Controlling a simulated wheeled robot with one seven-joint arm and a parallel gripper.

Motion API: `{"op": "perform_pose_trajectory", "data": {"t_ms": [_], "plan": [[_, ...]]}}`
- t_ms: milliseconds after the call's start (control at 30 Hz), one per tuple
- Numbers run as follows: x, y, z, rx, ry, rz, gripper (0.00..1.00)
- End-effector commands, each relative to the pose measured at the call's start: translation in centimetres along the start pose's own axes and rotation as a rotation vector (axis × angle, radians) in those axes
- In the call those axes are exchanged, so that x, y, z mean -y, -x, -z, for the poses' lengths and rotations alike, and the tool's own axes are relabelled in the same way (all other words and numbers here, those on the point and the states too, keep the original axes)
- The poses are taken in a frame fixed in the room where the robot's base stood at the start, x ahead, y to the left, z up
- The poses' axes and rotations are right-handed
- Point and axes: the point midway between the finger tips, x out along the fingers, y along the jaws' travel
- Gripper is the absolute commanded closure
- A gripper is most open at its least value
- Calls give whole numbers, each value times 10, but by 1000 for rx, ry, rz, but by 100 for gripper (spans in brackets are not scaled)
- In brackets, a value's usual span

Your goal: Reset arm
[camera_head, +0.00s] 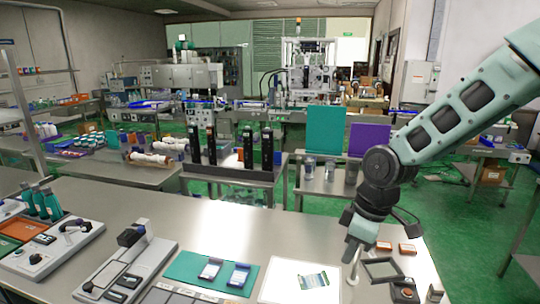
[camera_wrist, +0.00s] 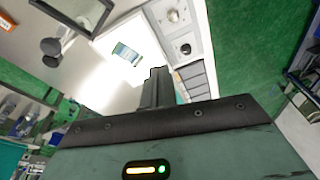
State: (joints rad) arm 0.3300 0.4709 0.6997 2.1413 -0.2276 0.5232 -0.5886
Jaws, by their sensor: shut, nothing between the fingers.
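My gripper (camera_head: 352,250) hangs over the right part of the steel table, with its fingers pointing down. In the wrist view its fingers (camera_wrist: 158,82) are together and hold nothing. A white pad (camera_head: 268,290) lies on the table to the left of my gripper. A small blue and green packet (camera_head: 313,280) lies flat on that pad, apart from the fingers; it also shows in the wrist view (camera_wrist: 127,53).
A square-framed device (camera_head: 382,268) stands close right of my gripper. Small orange-topped boxes (camera_head: 407,248) lie near it. A teal tray (camera_head: 189,262) with two cards and a grey machine (camera_head: 125,265) are to the left. The table's middle back is clear.

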Motion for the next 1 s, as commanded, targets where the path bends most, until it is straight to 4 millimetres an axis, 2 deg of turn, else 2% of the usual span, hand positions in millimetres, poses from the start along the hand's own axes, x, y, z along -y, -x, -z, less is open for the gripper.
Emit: {"op": "perform_pose_trajectory", "data": {"t_ms": [33,200,300,433,533,633,1000], "plan": [[29,-8,-1,37,-11,-7,100],[114,-11,-19,125,-139,-31,100],[156,-11,-36,148,-222,-48,100],[196,-10,-57,157,-315,-59,100],[214,-9,-69,157,-366,-59,100],[223,-8,-76,156,-394,-58,100],[225,-7,-77,157,-403,-56,100]]}}
